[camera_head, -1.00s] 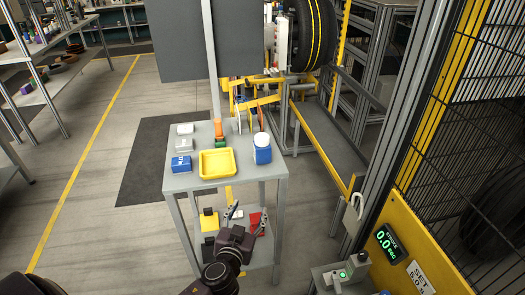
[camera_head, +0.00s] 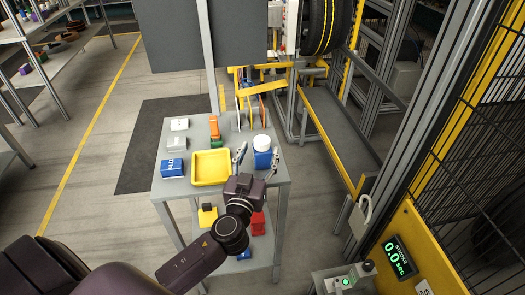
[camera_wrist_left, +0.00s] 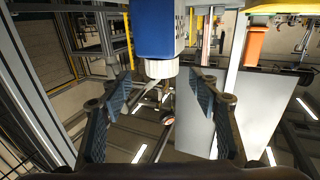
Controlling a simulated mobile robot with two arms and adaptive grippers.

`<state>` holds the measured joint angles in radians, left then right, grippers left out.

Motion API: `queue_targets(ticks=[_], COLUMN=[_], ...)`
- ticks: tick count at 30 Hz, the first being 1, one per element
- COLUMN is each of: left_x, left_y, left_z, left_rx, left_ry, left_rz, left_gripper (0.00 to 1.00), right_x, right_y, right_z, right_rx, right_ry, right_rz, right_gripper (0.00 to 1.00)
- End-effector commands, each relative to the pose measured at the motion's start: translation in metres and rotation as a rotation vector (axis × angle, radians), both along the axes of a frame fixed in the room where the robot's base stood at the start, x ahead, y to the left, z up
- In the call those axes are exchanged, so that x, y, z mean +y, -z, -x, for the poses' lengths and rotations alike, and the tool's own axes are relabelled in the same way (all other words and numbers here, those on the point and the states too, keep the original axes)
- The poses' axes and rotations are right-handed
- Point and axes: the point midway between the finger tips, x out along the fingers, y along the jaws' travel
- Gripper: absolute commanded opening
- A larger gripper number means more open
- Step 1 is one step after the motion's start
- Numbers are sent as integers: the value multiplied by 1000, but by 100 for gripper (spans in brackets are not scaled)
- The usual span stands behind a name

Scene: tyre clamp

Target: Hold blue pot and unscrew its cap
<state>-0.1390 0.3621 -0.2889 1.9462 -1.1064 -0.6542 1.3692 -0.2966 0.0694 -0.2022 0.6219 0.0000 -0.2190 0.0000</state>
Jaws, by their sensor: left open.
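The blue pot (camera_head: 262,159) stands upright on the right side of the small grey table, with its white cap (camera_head: 261,142) on top. My left gripper (camera_head: 257,156) is open and empty, on the near side of the pot, with its fingertips pointing toward it. In the left wrist view the picture is upside down: the blue pot (camera_wrist_left: 154,28) and its white cap (camera_wrist_left: 160,68) show ahead, between the lines of the two open fingers (camera_wrist_left: 161,92). I cannot tell the exact gap to the pot. My right gripper is not in view.
A yellow tray (camera_head: 211,168) lies left of the pot on the grey table (camera_head: 186,190). A blue box (camera_head: 172,168), white boxes (camera_head: 178,124) and an orange item (camera_head: 214,126) stand further left and back. A yellow guarded machine panel (camera_head: 400,250) stands to the right.

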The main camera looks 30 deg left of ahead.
Motion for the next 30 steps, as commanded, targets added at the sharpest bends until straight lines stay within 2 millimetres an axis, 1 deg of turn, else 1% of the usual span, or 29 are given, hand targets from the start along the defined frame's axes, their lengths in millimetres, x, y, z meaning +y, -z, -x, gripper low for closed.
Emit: queue_targets(ticks=[1, 3, 6, 10, 12, 15, 18, 24, 25, 30], left_x=[1, 3, 7, 13, 14, 17, 17, 17, 17, 17], left_y=[-1, 0, 0, 4, 4, 5, 7, 8, 8, 8], left_z=[-3, -8, -18, -32, -41, -48, -51, -51, -51, -51], left_rx=[1, 1, 0, 1, 1, 1, 2, 2, 2, 2], left_ry=[1, 1, 0, 0, 0, 0, 0, 0, 0, 0], left_rz=[-2, -2, -5, -5, -2, -1, 0, 0, 1, 1], left_gripper=[56, 56, 56, 56, 56, 56, 56, 56, 55, 36], right_x=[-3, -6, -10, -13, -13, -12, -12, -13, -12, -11], right_y=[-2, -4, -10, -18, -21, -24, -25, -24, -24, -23], right_z=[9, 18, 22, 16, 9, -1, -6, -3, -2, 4], right_rx=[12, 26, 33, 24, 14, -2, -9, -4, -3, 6], right_ry=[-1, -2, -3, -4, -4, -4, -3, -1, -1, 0], right_rz=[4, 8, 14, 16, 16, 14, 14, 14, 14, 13], right_gripper=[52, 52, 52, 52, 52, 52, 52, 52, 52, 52])
